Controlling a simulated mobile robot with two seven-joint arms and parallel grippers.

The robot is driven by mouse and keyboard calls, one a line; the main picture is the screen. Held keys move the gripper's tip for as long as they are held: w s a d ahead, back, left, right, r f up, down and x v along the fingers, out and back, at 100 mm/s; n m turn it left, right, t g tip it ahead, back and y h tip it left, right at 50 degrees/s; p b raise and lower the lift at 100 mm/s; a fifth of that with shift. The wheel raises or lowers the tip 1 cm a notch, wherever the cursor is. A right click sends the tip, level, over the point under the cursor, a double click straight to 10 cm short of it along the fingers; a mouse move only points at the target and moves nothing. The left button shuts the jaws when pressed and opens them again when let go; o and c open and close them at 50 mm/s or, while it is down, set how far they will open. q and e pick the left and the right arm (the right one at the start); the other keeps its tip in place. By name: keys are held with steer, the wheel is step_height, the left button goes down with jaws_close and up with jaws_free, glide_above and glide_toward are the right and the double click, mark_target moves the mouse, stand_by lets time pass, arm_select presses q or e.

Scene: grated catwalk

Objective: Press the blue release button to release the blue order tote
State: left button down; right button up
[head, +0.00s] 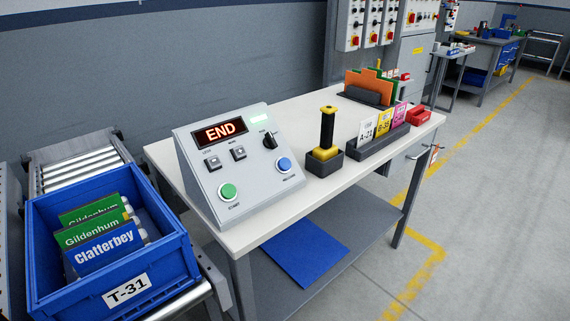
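The blue release button (284,164) is on the right side of the sloped face of a grey control box (243,182). The box stands on the white-topped table and its display (221,132) reads "END". A green button (227,191) is at the lower left of the same face. The blue order tote (128,290), labelled "T-31", sits on the roller conveyor at the left. It holds several boxes, with "Gildenhum" and "Clatterbey" readable on them. Neither of my grippers shows in the head view.
The white table (262,230) also carries a black and yellow upright device (326,140), a rack of cards (378,142) and a red bin (418,115). Conveyor rollers (80,170) run behind the tote. A blue sheet (304,252) lies on the lower shelf. The floor at right is clear.

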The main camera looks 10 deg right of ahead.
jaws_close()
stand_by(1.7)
